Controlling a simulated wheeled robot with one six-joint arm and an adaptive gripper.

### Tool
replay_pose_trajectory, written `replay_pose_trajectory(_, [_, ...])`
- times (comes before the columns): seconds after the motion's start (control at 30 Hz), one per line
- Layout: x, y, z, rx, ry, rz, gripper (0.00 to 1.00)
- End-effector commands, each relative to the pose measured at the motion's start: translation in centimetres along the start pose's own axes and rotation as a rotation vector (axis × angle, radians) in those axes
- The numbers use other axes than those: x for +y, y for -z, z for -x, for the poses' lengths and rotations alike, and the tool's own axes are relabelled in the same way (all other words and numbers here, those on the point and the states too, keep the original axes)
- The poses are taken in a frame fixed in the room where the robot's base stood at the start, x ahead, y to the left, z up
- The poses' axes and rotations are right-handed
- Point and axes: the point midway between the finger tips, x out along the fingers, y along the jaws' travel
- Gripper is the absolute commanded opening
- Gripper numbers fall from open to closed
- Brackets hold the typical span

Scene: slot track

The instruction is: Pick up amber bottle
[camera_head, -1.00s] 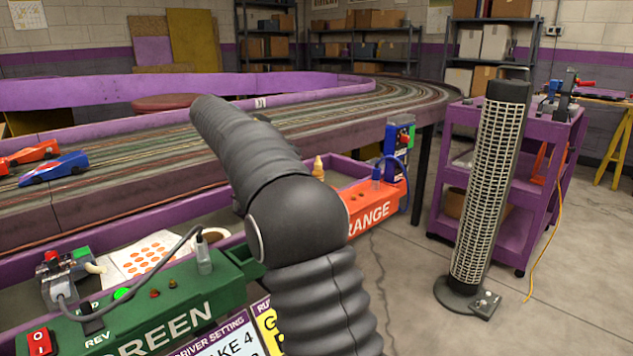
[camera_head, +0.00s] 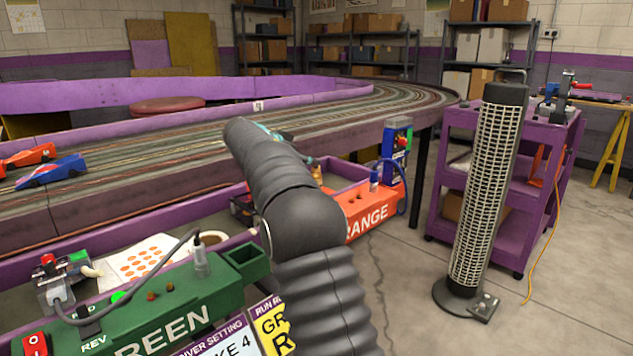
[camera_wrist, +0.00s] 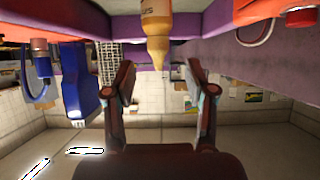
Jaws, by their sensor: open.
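The amber bottle (camera_wrist: 157,22) shows at the top middle of the wrist view, with its narrow nozzle pointing down in that picture, which looks upside down. Part of its body is cut off by the picture edge. My gripper (camera_wrist: 160,72) is open and empty, its two fingers spread to the left and right of the nozzle tip. The bottle appears apart from both fingers. In the head view my arm covers most of the gripper and nearly all of the bottle.
A purple-edged ledge beside the slot track (camera_head: 330,113) carries an orange control box (camera_head: 372,215), a blue box (camera_head: 396,150) and a green control box (camera_head: 170,315).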

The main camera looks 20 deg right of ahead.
Motion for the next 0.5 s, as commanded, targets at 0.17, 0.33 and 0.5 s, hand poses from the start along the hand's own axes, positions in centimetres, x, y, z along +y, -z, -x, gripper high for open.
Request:
replay_pose_trajectory(0.17, [0.2, 0.3, -2.4, -0.001, -0.003, 0.000, 0.55])
replay_pose_trajectory(0.33, [0.1, 0.3, -4.4, 0.000, -0.001, 0.000, 0.55])
replay_pose_trajectory(0.5, [0.1, 0.2, -4.6, 0.000, 0.000, 0.000, 0.55])
